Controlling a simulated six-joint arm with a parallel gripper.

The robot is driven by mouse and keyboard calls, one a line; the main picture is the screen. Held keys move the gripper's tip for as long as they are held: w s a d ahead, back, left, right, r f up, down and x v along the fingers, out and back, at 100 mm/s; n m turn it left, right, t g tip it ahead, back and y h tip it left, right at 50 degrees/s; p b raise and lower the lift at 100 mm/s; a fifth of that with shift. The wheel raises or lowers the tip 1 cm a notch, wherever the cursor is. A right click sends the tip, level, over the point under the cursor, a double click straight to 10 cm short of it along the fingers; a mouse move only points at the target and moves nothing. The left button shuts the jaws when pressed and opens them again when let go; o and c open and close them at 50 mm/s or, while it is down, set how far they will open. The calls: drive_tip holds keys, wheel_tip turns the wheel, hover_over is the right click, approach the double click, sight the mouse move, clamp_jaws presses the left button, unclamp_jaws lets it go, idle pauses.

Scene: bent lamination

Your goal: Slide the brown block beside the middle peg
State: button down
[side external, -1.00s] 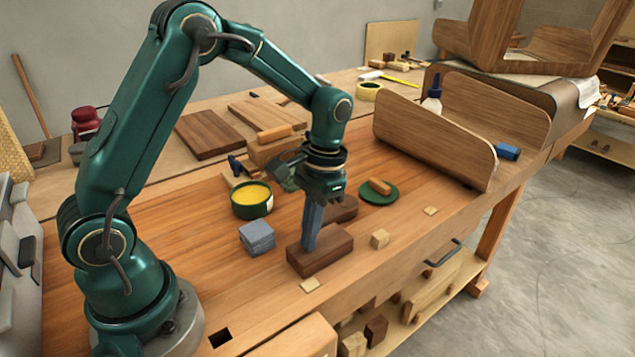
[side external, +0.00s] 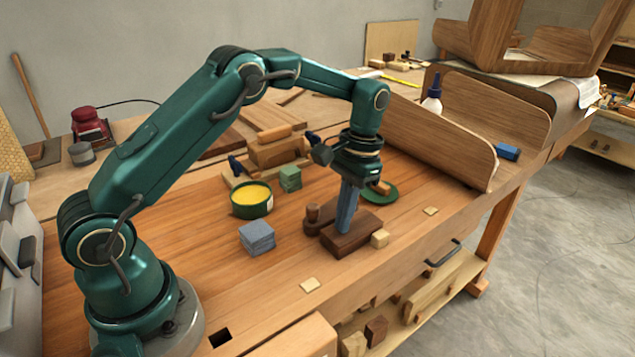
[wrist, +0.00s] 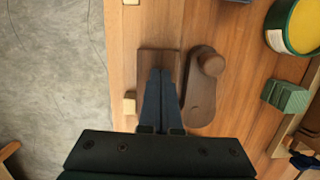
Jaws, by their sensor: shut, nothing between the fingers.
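The brown block (side external: 362,236) lies flat on the bench, beside a dark brown piece with an upright round peg (side external: 313,212). In the wrist view, the block (wrist: 146,62) is left of the peg (wrist: 211,65), with a narrow gap or contact between block and base that I cannot tell apart. I cannot tell whether this is the middle peg, as no other peg shows clearly. My gripper (side external: 344,229) is shut and empty, its blue-grey fingers pointing down onto the block's top. The fingers (wrist: 160,72) hide part of the block.
A small pale cube (side external: 380,238) sits right against or very near the block. A blue-grey stack (side external: 257,238), yellow-filled tin (side external: 252,200), green stack (side external: 290,179) and green disc (side external: 388,196) stand around. Bare bench lies front left.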

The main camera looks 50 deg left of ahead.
drive_tip(key=shift+w+f, duration=0.15)
drive_tip(key=shift+f, duration=0.15)
